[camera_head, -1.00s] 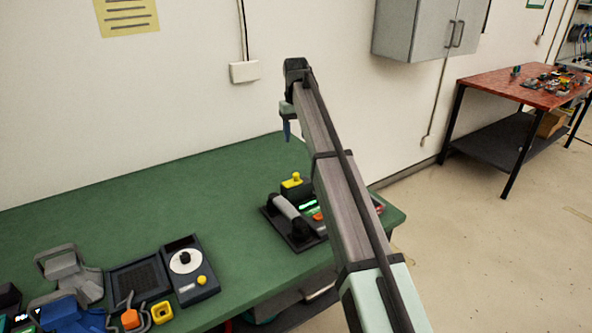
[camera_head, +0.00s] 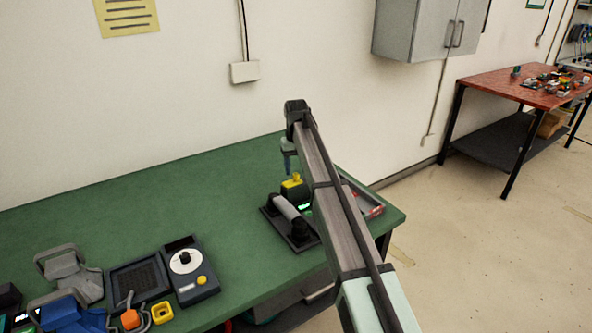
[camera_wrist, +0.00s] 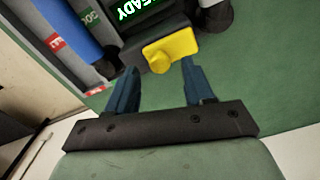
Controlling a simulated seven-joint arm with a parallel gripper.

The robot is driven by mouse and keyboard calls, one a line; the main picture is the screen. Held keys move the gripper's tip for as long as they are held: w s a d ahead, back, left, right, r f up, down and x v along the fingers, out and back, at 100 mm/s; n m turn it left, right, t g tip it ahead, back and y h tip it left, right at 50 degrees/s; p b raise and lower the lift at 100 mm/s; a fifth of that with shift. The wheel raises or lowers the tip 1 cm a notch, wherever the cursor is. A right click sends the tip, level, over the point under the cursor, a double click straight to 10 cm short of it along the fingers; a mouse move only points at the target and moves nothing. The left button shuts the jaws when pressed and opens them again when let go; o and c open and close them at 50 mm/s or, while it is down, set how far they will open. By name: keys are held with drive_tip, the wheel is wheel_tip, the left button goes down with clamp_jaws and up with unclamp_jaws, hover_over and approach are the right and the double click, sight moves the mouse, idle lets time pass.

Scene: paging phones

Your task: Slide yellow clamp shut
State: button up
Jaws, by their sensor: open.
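The yellow clamp (camera_wrist: 170,50) is a small yellow block with a raised knob on a dark housing. In the wrist view it sits just ahead of my gripper (camera_wrist: 157,80), roughly in line with the gap between the two blue fingers. My gripper is open, with nothing between its fingers. In the head view the yellow clamp (camera_head: 292,181) shows on the device at the right end of the green table, and my gripper (camera_head: 288,163) hangs just above it. My arm hides part of the device.
A green READY display (camera_wrist: 137,10) lies beside the clamp. A handset (camera_head: 286,207) rests on a dark base on the green table (camera_head: 190,185). Several other devices, including a dial box (camera_head: 188,268), stand at the table's left front. The table's middle is clear.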

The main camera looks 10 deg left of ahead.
drive_tip(key=shift+f, duration=0.7)
clamp_jaws()
idle(0.3)
